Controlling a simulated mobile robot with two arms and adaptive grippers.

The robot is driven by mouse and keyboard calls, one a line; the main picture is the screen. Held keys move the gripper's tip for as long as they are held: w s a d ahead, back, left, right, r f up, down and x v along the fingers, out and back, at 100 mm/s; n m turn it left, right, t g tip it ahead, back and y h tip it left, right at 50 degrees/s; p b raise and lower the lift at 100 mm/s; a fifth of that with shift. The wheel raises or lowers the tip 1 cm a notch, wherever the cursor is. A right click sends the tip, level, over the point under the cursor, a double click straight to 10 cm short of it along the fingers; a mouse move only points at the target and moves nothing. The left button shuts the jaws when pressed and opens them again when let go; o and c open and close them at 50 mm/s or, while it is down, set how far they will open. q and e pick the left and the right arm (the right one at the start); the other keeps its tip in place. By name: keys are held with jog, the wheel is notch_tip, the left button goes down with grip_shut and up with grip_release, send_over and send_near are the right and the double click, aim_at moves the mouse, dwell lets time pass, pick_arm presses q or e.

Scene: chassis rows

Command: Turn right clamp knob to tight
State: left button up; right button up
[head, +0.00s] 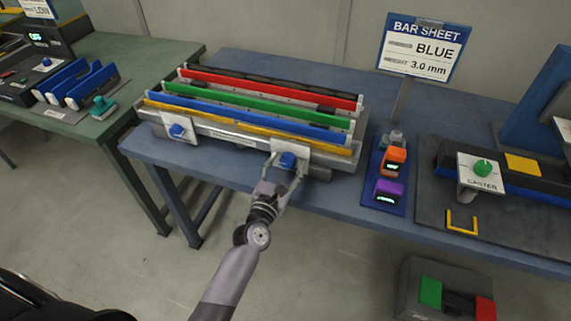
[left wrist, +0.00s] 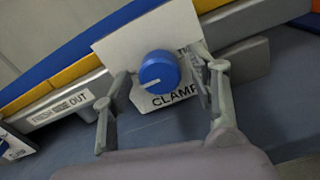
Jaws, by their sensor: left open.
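The right clamp knob (head: 288,160) is a blue round knob on a white plate at the front right of the chassis (head: 240,135). It also shows in the left wrist view (left wrist: 159,73), with a white pointer mark and the word CLAMP below it. My left gripper (head: 282,172) is open in front of the knob. In the left wrist view its fingers (left wrist: 160,90) stand on either side of the knob, apart from it as far as I can tell. The left clamp knob (head: 177,131) is a similar blue knob on its own plate. My right gripper is not in view.
Red (head: 270,85), green (head: 250,104) and blue (head: 245,115) bars lie along the chassis. A sign (head: 424,46) reads BLUE, 3.0 mm. Orange (head: 392,160) and purple (head: 388,192) devices stand to the right on the blue table (head: 230,182). A caster station (head: 482,170) is further right.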

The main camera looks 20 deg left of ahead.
pick_arm(q)
jog(key=shift+c, duration=0.4)
jog(key=c, duration=1.1)
